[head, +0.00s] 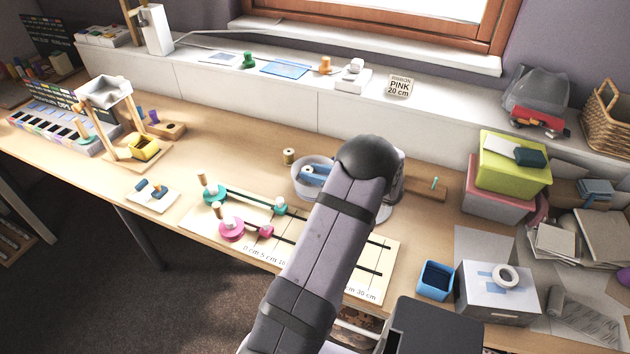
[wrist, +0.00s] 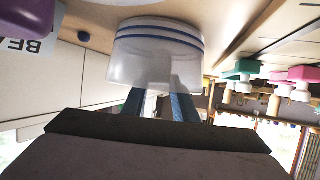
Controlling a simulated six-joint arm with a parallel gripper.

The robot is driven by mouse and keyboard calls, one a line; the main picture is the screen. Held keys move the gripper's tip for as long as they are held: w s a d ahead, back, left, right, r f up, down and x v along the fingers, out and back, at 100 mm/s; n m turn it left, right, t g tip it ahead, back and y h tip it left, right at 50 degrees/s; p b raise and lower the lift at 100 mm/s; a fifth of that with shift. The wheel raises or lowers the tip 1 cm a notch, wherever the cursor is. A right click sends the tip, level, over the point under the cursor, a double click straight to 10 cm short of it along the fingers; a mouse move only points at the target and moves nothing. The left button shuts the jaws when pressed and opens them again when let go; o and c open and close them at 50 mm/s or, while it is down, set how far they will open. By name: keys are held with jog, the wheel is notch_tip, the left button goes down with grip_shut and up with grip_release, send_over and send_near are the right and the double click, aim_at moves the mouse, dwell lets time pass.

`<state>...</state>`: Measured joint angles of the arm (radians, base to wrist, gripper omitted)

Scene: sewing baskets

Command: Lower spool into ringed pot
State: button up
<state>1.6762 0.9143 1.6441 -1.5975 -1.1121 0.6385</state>
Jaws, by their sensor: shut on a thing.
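The ringed pot (wrist: 157,48) is a pale, see-through pot with blue rings, seen upside down in the wrist view. In the head view the pot (head: 299,187) stands on the bench just left of my dark wrist joint. My gripper (wrist: 158,100) has blue fingers that reach to the pot's mouth and seem to pass inside it. In the head view a blue part of my gripper (head: 314,172) shows at the pot's opening. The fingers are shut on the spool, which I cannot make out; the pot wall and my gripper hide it.
A small wooden spool (head: 289,156) stands just behind the pot. A measuring board (head: 353,286) with green and pink spools lies in front and left. A blue cup (head: 436,281), a white box (head: 497,304) and stacked boxes (head: 515,168) stand right.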

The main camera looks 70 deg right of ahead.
jog(key=o, duration=1.1)
jog(key=shift+v, duration=3.65)
jog(key=shift+w, duration=0.1)
